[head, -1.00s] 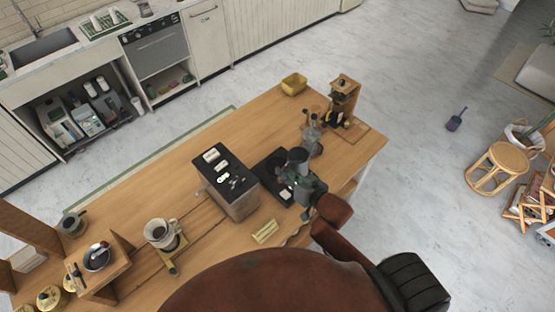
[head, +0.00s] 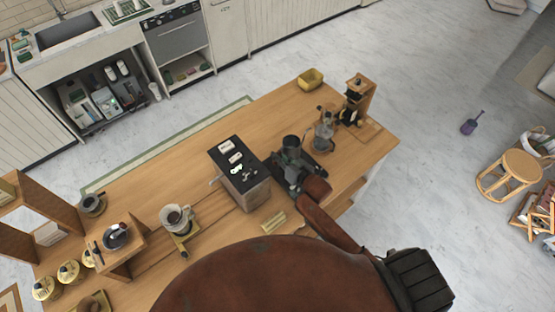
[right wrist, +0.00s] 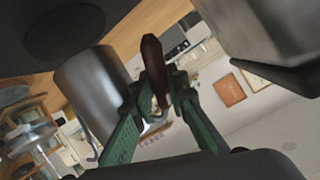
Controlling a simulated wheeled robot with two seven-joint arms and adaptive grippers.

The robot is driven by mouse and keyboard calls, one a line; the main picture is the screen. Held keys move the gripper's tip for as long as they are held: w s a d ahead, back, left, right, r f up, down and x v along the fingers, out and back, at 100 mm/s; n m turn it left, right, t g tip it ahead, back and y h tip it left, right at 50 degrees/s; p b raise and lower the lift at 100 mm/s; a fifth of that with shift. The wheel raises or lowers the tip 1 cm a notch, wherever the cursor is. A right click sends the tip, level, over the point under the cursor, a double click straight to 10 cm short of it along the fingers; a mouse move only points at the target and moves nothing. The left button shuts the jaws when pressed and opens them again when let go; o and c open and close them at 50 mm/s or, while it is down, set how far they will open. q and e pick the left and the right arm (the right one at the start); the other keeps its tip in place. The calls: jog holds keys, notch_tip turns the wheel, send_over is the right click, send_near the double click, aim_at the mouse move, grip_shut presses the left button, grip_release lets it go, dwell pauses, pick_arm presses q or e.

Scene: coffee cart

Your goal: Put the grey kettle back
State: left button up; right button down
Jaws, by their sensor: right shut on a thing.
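The grey kettle (head: 291,142) is at the right part of the wooden cart, over a flat black plate (head: 281,166) beside the black-topped box. In the right wrist view its grey metal body (right wrist: 88,82) stands left of the fingers. My right gripper (head: 293,160) covers part of the kettle and plate. In the right wrist view the gripper's green fingers (right wrist: 160,95) are shut on the kettle's dark brown handle (right wrist: 153,55). I cannot tell whether the kettle touches the plate. My left gripper is not in view.
The black-topped box (head: 240,175) stands just left of the kettle. A glass server (head: 323,137) and a wooden grinder (head: 357,97) stand behind it to the right. A dripper (head: 175,217) is on the left. The cart's back middle is clear.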

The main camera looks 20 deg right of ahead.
jog(key=shift+w+a+f, duration=0.15)
jog(key=shift+w+f, duration=0.25)
jog(key=shift+w, duration=0.05)
notch_tip(320, 180, down, 3)
jog(key=shift+r+p, duration=0.1)
jog(key=shift+p, duration=0.35)
jog(key=shift+f, duration=0.2)
jog(key=shift+f, duration=0.2)
jog(key=c, duration=1.9)
grip_release()
